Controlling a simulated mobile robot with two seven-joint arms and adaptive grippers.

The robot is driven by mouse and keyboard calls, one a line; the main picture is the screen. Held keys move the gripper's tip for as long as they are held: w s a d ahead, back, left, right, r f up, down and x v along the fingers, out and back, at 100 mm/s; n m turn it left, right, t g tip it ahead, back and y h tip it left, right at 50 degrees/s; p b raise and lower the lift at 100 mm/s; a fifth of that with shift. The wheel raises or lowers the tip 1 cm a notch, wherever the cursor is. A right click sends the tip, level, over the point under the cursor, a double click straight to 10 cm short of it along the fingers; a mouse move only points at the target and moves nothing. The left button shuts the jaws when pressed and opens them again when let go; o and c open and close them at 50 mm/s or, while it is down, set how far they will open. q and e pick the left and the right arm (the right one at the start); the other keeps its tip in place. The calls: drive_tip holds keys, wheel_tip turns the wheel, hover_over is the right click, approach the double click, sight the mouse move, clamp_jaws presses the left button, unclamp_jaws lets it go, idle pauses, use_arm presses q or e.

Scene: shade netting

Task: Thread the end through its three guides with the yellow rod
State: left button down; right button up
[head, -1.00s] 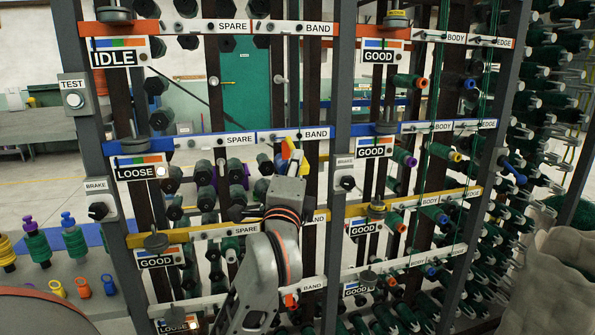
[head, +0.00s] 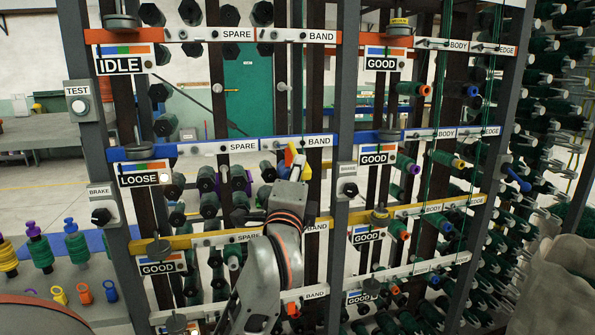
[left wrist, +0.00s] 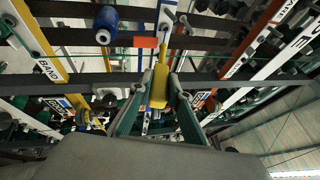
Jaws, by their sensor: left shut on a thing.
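My left gripper (head: 292,164) reaches up in front of the rack bay with the blue rail (head: 210,147), just below its BAND label (head: 320,141). In the left wrist view my left gripper (left wrist: 158,86) is shut on the yellow rod (left wrist: 160,88), which points up and away between the fingers. Small fittings sit on the rails by the labels; I cannot tell which are the three guides. No loose end can be made out. My right gripper is not in view.
Grey uprights (head: 342,100) flank the bay, with several dark green spools behind the gripper. A LOOSE sign (head: 145,175) hangs at the blue rail's left, and a BRAKE box (head: 103,207) is on the left post. A yellow rail (head: 205,239) crosses below.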

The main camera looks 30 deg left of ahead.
sight(311, 176)
use_arm(q)
drive_tip(key=shift+s+d, duration=1.2)
drive_tip(key=shift+d, duration=0.25)
drive_tip(key=shift+w+d+f, duration=0.2)
drive_tip(key=shift+w+d, duration=0.1)
drive_tip(key=shift+w, duration=0.2)
drive_tip(key=shift+w+d+f, duration=0.3)
drive_tip(key=shift+w+d, duration=0.45)
drive_tip(key=shift+w, duration=0.1)
drive_tip(key=shift+w+a+r+b, duration=0.25)
drive_tip(key=shift+w+a, duration=0.35)
drive_tip(key=shift+a, duration=0.15)
drive_tip(key=shift+w+a+r+b, duration=0.1)
drive_tip(key=shift+w+a+r, duration=0.15)
drive_tip(key=shift+w+a, duration=0.45)
